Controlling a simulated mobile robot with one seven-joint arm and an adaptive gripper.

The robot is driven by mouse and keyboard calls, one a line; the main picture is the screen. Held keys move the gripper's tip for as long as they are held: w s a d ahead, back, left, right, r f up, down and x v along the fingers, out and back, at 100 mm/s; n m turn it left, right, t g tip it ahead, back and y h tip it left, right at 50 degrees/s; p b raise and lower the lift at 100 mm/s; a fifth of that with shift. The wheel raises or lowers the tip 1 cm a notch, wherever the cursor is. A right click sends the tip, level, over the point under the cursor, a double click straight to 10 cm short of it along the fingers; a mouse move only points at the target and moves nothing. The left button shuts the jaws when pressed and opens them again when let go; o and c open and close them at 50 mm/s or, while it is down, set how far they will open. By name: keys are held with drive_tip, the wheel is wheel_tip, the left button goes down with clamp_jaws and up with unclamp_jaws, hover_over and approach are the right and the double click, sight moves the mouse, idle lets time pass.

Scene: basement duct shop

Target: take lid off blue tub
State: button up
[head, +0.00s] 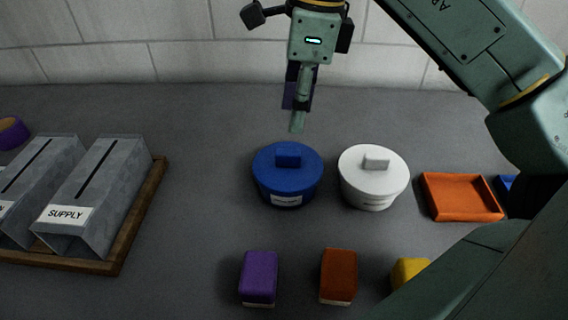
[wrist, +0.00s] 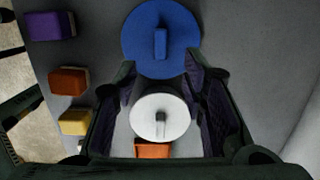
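The blue tub (head: 287,187) stands upright on the grey bench, with its blue lid (head: 270,157) seated on top and a raised block handle. In the wrist view the blue lid (wrist: 136,42) fills the top middle, its handle pointing down the picture. My gripper (head: 297,128) is above and just behind the blue tub in the head view, pointing down, apart from the lid. In the wrist view its two dark padded fingers are spread wide with nothing held between them. The tub's body is hidden under the lid in the wrist view.
A white lidded tub (head: 369,190) stands close right of the blue one. An orange tray (head: 460,197) lies farther right. Purple (head: 259,275), orange (head: 338,273) and yellow (head: 409,271) blocks sit in front. Grey slotted boxes (head: 98,190) stand in a wooden tray (head: 136,222) at left.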

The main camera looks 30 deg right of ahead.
sight(288, 152)
drive_tip(key=f+b, duration=0.4)
drive_tip(key=f, duration=0.1)
drive_tip(key=a+f+b, duration=0.1)
drive_tip(key=f+b, duration=0.1)
drive_tip(key=f, duration=0.1)
drive_tip(key=shift+w+f, duration=0.25)
drive_tip(key=shift+w, duration=0.1)
drive_tip(key=shift+r, duration=0.1)
drive_tip(key=shift+c, duration=0.3)
clamp_jaws()
